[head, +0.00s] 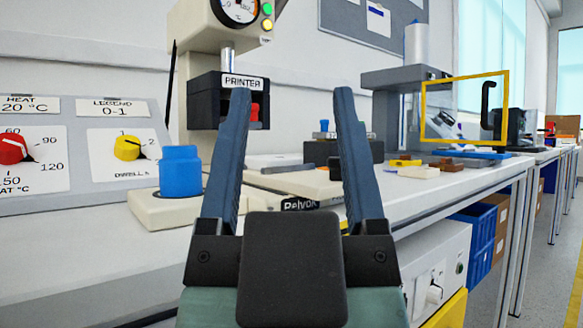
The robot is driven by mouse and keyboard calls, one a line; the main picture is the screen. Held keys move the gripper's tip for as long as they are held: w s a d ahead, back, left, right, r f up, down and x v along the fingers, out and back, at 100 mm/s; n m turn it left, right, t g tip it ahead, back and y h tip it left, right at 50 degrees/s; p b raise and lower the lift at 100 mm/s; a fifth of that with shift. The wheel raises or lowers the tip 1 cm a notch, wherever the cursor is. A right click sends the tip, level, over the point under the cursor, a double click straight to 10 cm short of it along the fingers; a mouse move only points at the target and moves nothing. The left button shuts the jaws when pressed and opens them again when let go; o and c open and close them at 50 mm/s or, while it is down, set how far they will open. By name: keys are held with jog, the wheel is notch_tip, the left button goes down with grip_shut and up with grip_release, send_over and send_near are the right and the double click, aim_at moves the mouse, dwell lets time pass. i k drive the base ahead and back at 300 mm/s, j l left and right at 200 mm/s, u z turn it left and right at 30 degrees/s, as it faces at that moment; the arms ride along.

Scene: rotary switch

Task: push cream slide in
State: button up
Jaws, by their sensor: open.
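My gripper (292,95) is open and empty, with its two blue-grey fingers pointing up and forward in the middle of the head view. Between and beyond the fingers is a low cream slide-like part (292,184) at the base of a press marked PRINTER (243,82). A dark block (352,152) stands at its back right, partly behind the right finger. A dark label (299,204) is on the cream base's front. The fingers hide parts of the cream piece, so I cannot tell how far out it sits. I see no contact with it.
A blue knob (180,172) on a cream base stands left of my gripper. A grey control panel (75,150) with red and yellow dials is further left. Small yellow, cream and brown blocks (418,170) lie to the right. The white bench top (455,187) has bare room near its right edge.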

aim_at(292, 168)
jog(key=l+u, duration=0.4)
jog(key=l, duration=0.25)
jog(key=k+l+u, duration=0.1)
jog(key=l+u, duration=0.3)
jog(key=l, duration=0.25)
